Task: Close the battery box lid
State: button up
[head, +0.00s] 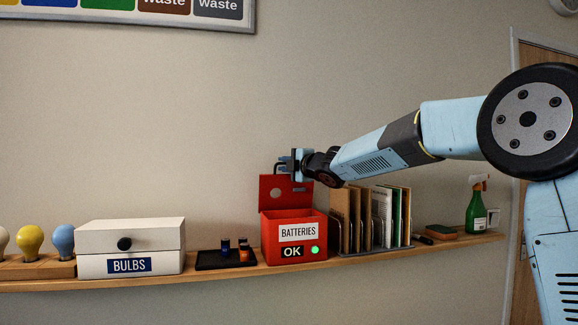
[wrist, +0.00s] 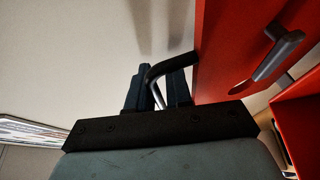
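The red battery box (head: 266,240) stands on the shelf, labelled BATTERIES, with an OK sign and a lit green light. Its red lid (head: 270,192) stands open, about upright, at the back of the box. In the wrist view the lid (wrist: 228,60) fills the upper right. My gripper (head: 288,163) is at the lid's top edge. In the wrist view my gripper (wrist: 158,88) has its two dark fingers close on either side of a bent dark lid handle (wrist: 172,66), apparently shut on it. The exact contact is partly hidden.
A white BULBS box (head: 130,245) and a black tray (head: 212,264) with batteries stand left of the box. A file rack (head: 372,222) stands close on its right, below my arm. A green spray bottle (head: 476,212) is farther right. The wall is close behind.

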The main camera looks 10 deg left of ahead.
jog(key=shift+w+a, duration=0.1)
jog(key=shift+a, duration=0.05)
jog(key=shift+c, duration=0.5)
grip_shut()
